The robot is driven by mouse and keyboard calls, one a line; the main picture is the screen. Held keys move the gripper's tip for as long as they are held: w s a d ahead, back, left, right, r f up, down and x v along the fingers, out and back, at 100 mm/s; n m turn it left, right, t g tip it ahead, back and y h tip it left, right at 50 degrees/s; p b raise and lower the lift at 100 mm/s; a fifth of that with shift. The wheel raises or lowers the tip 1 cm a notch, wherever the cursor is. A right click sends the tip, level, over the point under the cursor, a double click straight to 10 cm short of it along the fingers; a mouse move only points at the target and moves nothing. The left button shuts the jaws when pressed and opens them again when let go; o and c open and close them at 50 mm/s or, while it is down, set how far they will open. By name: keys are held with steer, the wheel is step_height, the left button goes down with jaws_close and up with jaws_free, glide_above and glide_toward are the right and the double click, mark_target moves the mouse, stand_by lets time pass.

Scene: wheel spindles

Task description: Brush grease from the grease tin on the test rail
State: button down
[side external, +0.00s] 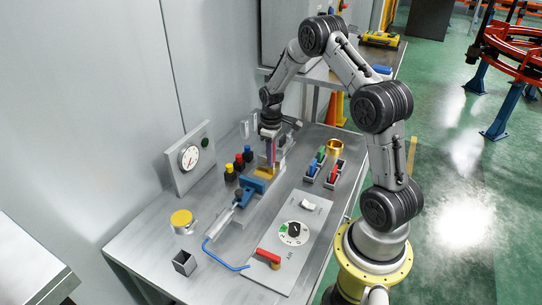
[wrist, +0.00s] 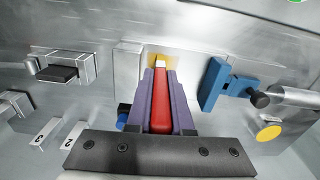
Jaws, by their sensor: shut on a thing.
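My gripper (side external: 270,158) points down over the middle of the bench. Its purple fingers are shut on a red-handled brush (wrist: 160,108), seen between them in the wrist view. The brush's pale tip (wrist: 160,63) is over a yellow-gold patch (side external: 265,173) beside the blue clamp; I cannot tell whether it touches. A round container with a yellow top (side external: 181,217), which looks like the grease tin, stands at the front left of the bench, apart from my gripper. I cannot tell for certain which metal part is the test rail.
The blue clamp (side external: 253,187) with a metal cylinder stands close to the gripper. Small capped bottles (side external: 238,165) and a dial panel (side external: 190,157) are to the left. A control panel (side external: 290,235) with a red lever, a colored rack (side external: 323,167) and a brass cup (side external: 335,147) are to the right.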

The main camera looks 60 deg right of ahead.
steer(key=shift+s, duration=0.2)
steer(key=shift+s, duration=0.25)
steer(key=shift+w, duration=0.1)
steer(key=shift+w, duration=0.35)
steer(key=shift+w, duration=0.5)
stand_by(0.4)
steer(key=shift+w, duration=0.3)
steer(key=shift+w, duration=0.15)
steer(key=shift+w, duration=0.25)
steer(key=shift+w, duration=0.15)
stand_by(0.4)
